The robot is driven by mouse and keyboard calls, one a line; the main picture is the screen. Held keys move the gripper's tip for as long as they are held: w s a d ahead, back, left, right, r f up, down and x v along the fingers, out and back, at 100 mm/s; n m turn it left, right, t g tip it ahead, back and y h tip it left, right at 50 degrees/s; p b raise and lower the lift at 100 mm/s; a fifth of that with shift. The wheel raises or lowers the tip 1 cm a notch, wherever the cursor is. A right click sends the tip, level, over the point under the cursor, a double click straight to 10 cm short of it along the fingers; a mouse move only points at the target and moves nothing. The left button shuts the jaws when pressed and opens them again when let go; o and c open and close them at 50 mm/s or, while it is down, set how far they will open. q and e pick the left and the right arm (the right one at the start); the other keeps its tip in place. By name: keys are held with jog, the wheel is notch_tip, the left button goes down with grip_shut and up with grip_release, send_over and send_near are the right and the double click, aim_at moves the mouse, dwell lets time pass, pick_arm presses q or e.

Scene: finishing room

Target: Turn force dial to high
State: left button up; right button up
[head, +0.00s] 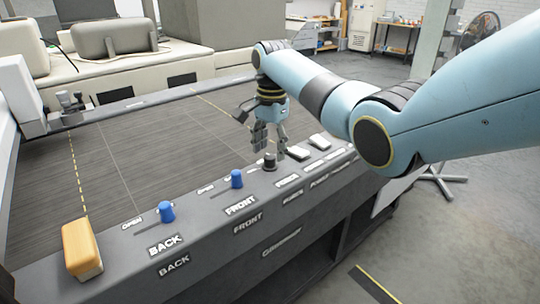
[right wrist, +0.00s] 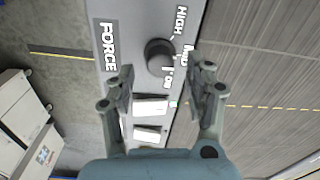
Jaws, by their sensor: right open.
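The force dial (head: 270,161) is a dark round knob on the sloped control panel, below my right gripper in the head view. In the right wrist view the dial (right wrist: 159,57) sits beside the word FORCE, with HIGH, MID and LOW labels on its other side. A white mark shows at its edge near LOW; I cannot tell surely whether it is the pointer. My right gripper (head: 269,144) is open and points down over the dial. In the right wrist view its fingers (right wrist: 160,68) are spread to either side of the dial, with visible gaps. My left gripper is out of view.
Two white switches (head: 298,153) (head: 320,142) sit right of the dial. Blue slider knobs (head: 237,179) (head: 166,211) stand at FRONT and BACK. An orange block (head: 82,249) is at the panel's left end. The dark bed (head: 150,150) behind the panel is clear.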

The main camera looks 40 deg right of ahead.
aim_at(270, 161)
jog(key=shift+f, duration=1.4)
grip_shut()
jog(key=shift+r, duration=0.1)
